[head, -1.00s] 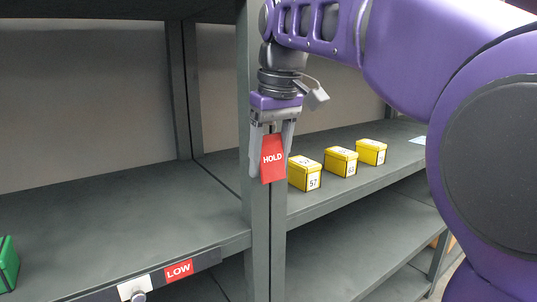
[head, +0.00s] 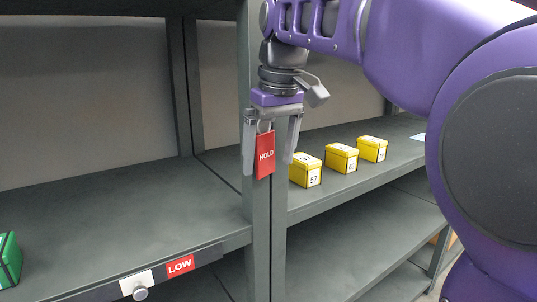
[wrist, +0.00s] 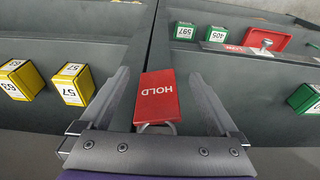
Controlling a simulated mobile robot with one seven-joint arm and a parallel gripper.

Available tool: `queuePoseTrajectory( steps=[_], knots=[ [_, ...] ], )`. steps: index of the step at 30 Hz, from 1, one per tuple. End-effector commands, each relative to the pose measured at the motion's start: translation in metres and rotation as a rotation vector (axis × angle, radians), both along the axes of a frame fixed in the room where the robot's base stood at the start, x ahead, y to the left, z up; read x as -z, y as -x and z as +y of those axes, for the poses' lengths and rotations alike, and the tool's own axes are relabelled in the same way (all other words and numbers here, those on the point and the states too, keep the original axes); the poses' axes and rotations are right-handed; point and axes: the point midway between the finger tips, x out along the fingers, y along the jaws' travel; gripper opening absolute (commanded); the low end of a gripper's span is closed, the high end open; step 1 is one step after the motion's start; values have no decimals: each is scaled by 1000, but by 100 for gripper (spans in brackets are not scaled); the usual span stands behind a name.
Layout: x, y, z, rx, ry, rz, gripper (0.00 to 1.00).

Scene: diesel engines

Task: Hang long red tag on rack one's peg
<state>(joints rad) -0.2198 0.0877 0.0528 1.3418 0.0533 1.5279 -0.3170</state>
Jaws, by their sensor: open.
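The long red tag (head: 265,156) marked HOLD hangs almost straight in front of the grey rack upright (head: 258,235), with a metal loop at its top. My gripper (head: 267,168) is open around it, with a finger on each side and gaps between fingers and tag. The wrist view also shows the tag (wrist: 157,97) between the spread fingers, its loop toward the palm. The peg behind the loop is hidden, so I cannot see what bears the tag.
Several yellow boxes (head: 307,171) stand on the right shelf. A green box (head: 8,262) is at far left. A red LOW label (head: 180,265) and a round knob (head: 140,294) are on the left shelf edge. The left shelf (head: 110,215) is mostly bare.

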Motion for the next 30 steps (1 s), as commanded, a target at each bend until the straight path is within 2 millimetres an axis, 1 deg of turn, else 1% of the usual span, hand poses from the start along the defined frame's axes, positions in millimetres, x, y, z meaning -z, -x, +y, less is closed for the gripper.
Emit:
queuePoseTrajectory(
  steps=[1,3,5,8,11,18,24,27,30],
  knots=[
    [9,1,0,-1,5,20,96],
    [9,1,0,-1,5,20,96],
    [6,1,0,-1,5,20,96],
    [-4,2,-1,-1,5,17,96],
    [-23,4,-3,-1,3,11,96],
    [-85,14,-9,0,0,2,96],
    [-133,22,-14,0,-1,-1,96],
    [-150,25,-17,0,-1,-1,96],
    [-162,27,-18,0,-1,-1,96]
  ],
)
